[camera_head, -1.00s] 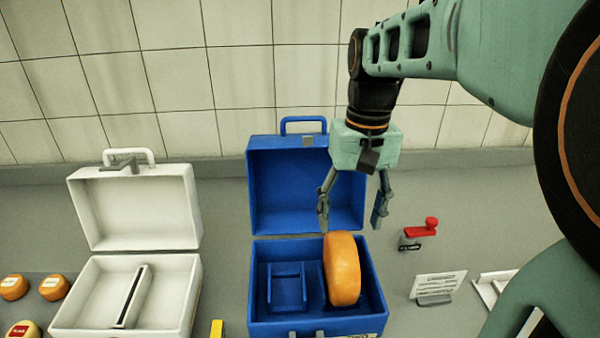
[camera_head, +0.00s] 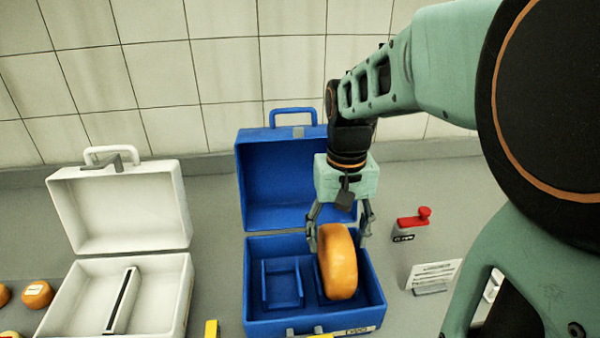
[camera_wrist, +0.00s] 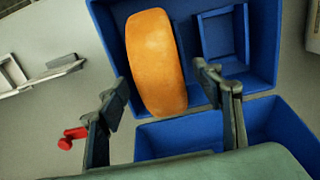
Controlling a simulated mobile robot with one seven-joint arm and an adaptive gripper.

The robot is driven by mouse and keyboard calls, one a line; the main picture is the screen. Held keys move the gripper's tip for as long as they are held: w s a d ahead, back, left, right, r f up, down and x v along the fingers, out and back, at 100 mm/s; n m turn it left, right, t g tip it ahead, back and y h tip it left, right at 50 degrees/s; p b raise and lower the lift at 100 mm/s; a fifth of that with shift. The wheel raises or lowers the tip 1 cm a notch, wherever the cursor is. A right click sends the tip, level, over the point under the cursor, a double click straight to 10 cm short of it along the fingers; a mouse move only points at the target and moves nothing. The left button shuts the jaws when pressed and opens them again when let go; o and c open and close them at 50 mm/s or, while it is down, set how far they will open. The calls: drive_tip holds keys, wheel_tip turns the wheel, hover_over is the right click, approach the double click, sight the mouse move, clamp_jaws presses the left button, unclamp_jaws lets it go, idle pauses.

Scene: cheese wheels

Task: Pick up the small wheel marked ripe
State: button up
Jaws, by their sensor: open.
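Small orange wheels (camera_head: 37,294) lie at the left edge of the head view, partly cut off. The one in full view has a pale label whose writing is too small to read, so I cannot tell which is marked ripe. A large orange wheel (camera_head: 338,262) stands on edge in the right part of the open blue case (camera_head: 372,290). My gripper (camera_head: 338,236) is open above and behind that large wheel, one finger on each side. In the wrist view the large wheel (camera_wrist: 155,62) shows beyond the spread fingers (camera_wrist: 165,95), and no grip on it shows.
An open white case (camera_head: 165,290) with a divider stands left of the blue case. A red-handled device (camera_head: 414,222) and a sign card (camera_head: 434,274) stand to the right. A yellow block (camera_head: 211,329) is at the front. The raised blue lid (camera_head: 285,185) is close behind my gripper.

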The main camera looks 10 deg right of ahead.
drive_tip(key=shift+f, duration=0.65)
clamp_jaws()
drive_tip(key=shift+w+r, duration=0.1)
